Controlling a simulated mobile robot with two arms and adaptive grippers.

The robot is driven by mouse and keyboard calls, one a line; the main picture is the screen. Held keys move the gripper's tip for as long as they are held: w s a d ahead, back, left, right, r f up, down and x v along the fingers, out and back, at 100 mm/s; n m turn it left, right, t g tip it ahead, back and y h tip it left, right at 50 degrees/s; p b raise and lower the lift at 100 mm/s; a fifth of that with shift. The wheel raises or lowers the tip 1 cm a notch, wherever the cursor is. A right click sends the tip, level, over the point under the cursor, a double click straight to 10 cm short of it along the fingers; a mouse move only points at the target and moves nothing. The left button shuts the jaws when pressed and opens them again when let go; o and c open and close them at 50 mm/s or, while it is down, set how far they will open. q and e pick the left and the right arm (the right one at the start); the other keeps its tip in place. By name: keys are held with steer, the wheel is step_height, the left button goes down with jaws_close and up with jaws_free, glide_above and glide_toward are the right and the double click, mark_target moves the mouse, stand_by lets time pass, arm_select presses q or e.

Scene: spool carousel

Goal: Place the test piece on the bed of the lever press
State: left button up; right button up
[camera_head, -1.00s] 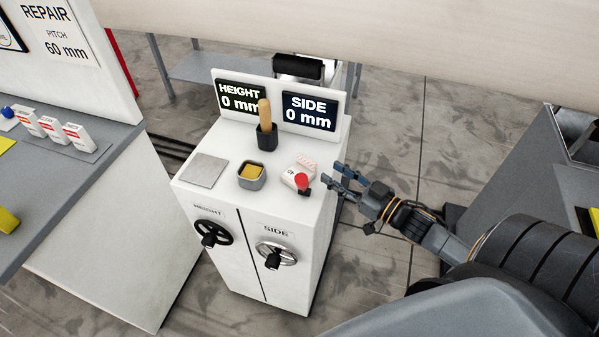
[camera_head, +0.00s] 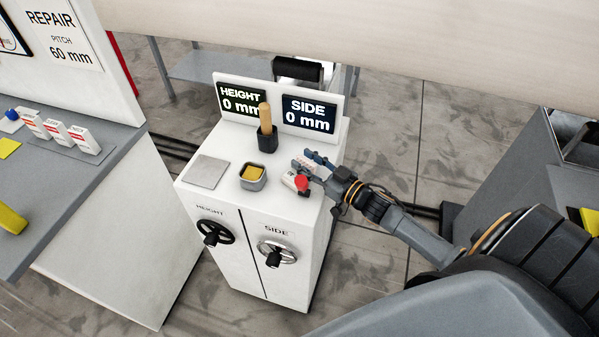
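My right gripper (camera_head: 311,164) is over the right edge of the white cabinet top (camera_head: 222,142), with its fingers spread. It is close above a small white box with a red knob (camera_head: 299,183) and partly covers it; I cannot tell whether they touch. I see no piece held between the fingers. I cannot tell for sure which thing is the test piece, and no lever press can be made out. My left gripper is out of view.
The cabinet top also holds a grey square plate (camera_head: 207,172), a grey cup with yellow contents (camera_head: 252,177) and a wooden handle in a black holder (camera_head: 266,128). Two display panels (camera_head: 309,113) stand behind. A grey bench (camera_head: 55,192) with several small boxes is at left.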

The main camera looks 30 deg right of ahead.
jaws_close()
